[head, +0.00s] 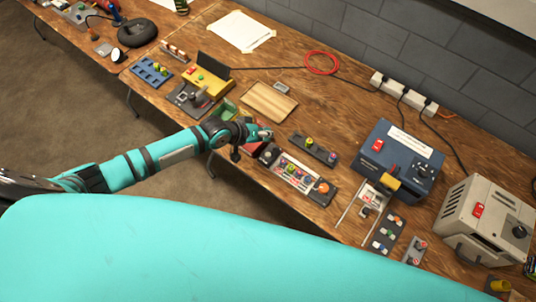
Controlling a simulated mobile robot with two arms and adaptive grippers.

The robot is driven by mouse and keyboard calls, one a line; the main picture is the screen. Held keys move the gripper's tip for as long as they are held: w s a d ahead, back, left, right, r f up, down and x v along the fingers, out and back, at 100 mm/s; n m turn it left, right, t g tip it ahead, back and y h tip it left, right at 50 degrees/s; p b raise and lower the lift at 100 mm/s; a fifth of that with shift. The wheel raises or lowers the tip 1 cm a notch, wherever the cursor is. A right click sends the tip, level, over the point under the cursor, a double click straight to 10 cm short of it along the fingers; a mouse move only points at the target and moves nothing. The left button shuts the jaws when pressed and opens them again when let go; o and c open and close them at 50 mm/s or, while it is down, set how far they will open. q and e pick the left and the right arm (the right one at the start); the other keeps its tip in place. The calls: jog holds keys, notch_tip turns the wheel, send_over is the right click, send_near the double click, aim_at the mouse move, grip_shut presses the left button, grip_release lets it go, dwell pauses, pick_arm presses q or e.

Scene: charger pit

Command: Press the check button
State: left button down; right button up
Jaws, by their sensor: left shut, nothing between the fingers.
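My left gripper (262,133) is shut and empty. It is over the middle of the workbench (320,95), just left of a dark strip (327,155) with a yellow-green knob or button and a red one. Below and to the right of it is a panel (298,175) with several coloured buttons and a larger orange-red one at its right end. A yellow box (207,85) with a green button stands further left. No readable label tells me which of these is the check button. Part of a red and green item under the gripper is hidden. My right gripper is not in view.
A dark blue box (402,160) and a grey box (487,215), both with red switches, stand at right. A power strip (404,93) and a red ring (321,62) lie near the wall. Small parts line the front edge.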

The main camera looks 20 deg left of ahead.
pick_arm(q)
jog(key=b, duration=0.5)
send_over(266, 152)
notch_tip(266, 152, down, 6)
jog(key=shift+d+f, duration=0.1)
jog(key=shift+f, duration=0.05)
jog(key=shift+f+b, duration=0.55)
jog(key=shift+f, duration=0.2)
dwell(0.3)
jog(key=shift+f, duration=0.25)
jog(key=shift+f+b, duration=0.4)
jog(key=shift+b, duration=0.15)
dwell(0.5)
dwell(0.3)
jog(key=shift+r+p, duration=0.85)
jog(key=shift+r, duration=0.1)
